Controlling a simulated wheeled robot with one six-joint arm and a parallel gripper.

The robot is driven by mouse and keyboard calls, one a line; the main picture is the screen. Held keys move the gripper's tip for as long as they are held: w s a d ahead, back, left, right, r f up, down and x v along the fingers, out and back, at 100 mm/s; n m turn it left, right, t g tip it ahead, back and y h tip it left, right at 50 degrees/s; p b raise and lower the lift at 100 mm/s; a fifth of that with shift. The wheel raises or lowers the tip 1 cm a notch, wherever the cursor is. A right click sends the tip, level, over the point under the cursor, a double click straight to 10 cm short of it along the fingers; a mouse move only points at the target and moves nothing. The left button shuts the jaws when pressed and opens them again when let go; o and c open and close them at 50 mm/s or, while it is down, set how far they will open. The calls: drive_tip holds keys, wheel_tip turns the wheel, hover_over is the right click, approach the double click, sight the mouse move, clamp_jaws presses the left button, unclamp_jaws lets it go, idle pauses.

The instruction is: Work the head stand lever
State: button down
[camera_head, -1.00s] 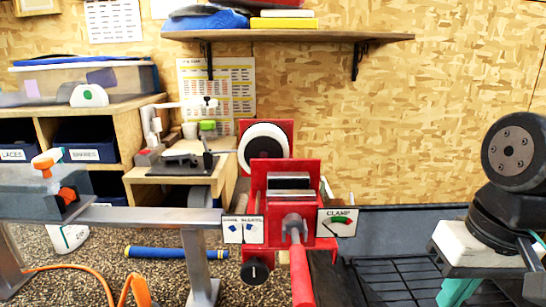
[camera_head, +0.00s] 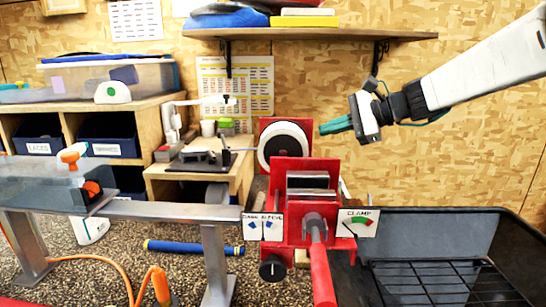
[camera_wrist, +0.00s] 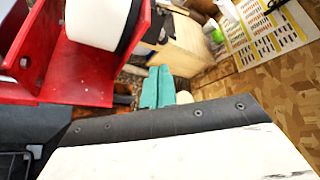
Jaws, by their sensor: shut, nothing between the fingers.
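The red head stand (camera_head: 291,170) stands in the middle of the body camera view. Its lever, a red handle (camera_head: 321,275) on a grey pivot, points down toward the camera. My gripper (camera_head: 322,128), with teal fingers, is shut and empty, up and right of the stand, well apart from the lever. In the wrist view the teal fingers (camera_wrist: 157,84) show beside a red part of the stand (camera_wrist: 55,62); the lever cannot be made out there.
A black tray with a wire rack (camera_head: 440,285) lies right of the stand. A grey metal beam (camera_head: 165,210) runs left of it. A wooden shelf (camera_head: 310,34) hangs above. A small wooden bench (camera_head: 160,172) stands behind. The space in front of the right wall is open.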

drive_tip(key=w+a+f+m+g+y, duration=0.2)
drive_tip(key=w+a+f+y, duration=0.2)
drive_tip(key=w+f, duration=0.4)
drive_tip(key=s+f+x, duration=0.1)
drive_tip(key=x, duration=0.8)
drive_tip(key=shift+s+a, duration=0.15)
drive_tip(key=shift+a, duration=0.3)
